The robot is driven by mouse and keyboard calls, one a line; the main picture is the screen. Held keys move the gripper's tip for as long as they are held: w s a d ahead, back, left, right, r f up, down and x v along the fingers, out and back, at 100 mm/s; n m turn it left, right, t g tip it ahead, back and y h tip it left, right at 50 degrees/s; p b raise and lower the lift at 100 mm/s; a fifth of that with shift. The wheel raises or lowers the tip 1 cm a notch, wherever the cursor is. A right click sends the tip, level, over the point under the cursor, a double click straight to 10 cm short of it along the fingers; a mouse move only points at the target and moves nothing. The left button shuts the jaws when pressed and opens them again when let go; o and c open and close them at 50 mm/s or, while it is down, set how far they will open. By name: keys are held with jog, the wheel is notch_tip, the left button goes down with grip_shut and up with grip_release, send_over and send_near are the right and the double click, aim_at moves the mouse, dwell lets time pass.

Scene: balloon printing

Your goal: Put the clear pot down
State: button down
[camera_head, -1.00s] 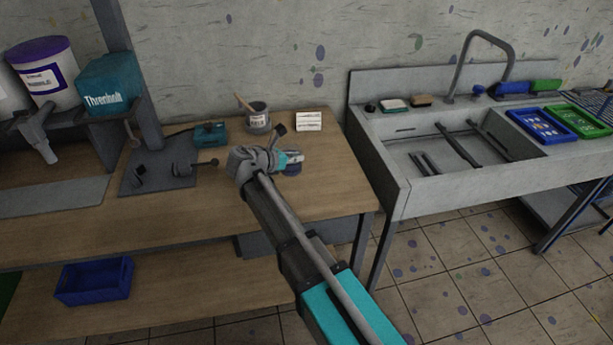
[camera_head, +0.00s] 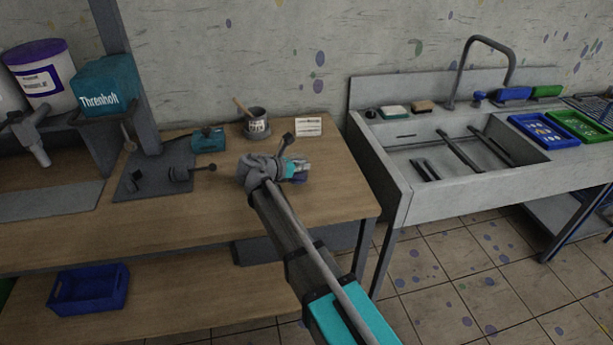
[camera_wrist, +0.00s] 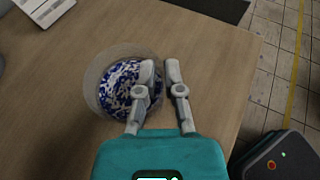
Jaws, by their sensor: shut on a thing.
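The clear pot (camera_wrist: 92,83) shows in the wrist view as a round, see-through vessel with a blue-and-white patterned content (camera_wrist: 119,92) inside. My gripper (camera_wrist: 160,70) is shut on the right side of its wall, one finger over the inside and one outside. In the head view my gripper (camera_head: 292,168) is over the right end of the wooden bench (camera_head: 335,190), and the pot is mostly hidden by it. I cannot tell whether the pot's base touches the bench top.
A dark plate with metal parts (camera_head: 150,182) lies left. Bench around the pot is clear.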

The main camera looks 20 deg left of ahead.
aim_at(299, 174)
jog(key=shift+w+f+b, duration=0.1)
jog(key=shift+f+b, duration=1.35)
jog(key=shift+f, duration=0.25)
jog(key=shift+f, duration=0.1)
jog(key=c, duration=0.8)
grip_release()
jog(key=shift+o, duration=0.2)
jog(key=shift+r, duration=0.2)
jog(key=p+v, duration=0.4)
jog(key=v, duration=0.8)
jog(key=shift+p, duration=0.35)
jog(key=shift+d+f, duration=0.1)
jog(key=shift+d, duration=0.05)
